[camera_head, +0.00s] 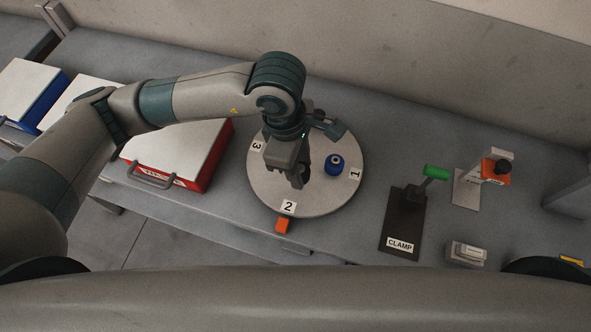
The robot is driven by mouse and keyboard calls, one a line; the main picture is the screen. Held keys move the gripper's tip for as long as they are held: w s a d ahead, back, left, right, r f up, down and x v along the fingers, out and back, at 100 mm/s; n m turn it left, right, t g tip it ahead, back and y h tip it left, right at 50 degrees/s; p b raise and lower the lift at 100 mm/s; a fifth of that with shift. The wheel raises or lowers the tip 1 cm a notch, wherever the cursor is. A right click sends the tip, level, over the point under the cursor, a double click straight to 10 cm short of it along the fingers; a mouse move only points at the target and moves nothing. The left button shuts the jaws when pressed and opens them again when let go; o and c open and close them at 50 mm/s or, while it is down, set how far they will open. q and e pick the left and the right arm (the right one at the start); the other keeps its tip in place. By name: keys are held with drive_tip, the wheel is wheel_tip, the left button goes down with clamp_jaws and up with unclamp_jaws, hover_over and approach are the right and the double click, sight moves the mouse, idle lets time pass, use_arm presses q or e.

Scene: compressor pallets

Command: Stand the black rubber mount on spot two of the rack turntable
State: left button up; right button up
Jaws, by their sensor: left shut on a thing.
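The rack turntable (265,194) is a round light grey disc with labels 1, 2 and 3 near its rim. Label 2 (289,207) is at the front, label 1 at the right and label 3 at the upper left. My left gripper (298,181) points down over the turntable, behind label 2, and is shut on the black rubber mount. The mount is dark against the dark fingers and mostly hidden, so I cannot tell whether it touches the disc. A blue part (334,164) with a dark top stands beside label 1. My right gripper is out of view.
An orange block (283,226) sits at the turntable's front edge. A clamp (402,222) with a green handle and an orange-topped stand (467,187) are to the right. The bench behind is clear.

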use_arm(q)
drive_tip(key=shift+a+f, duration=0.25)
drive_tip(key=shift+a, duration=0.2)
drive_tip(key=shift+f, duration=0.1)
drive_tip(key=shift+f+p, duration=0.25)
drive_tip(key=shift+p, duration=0.1)
wheel_tip(320, 180, down, 3)
drive_tip(key=shift+r+p, duration=0.1)
drive_tip(key=shift+p, duration=0.6)
drive_tip(key=shift+f, duration=0.25)
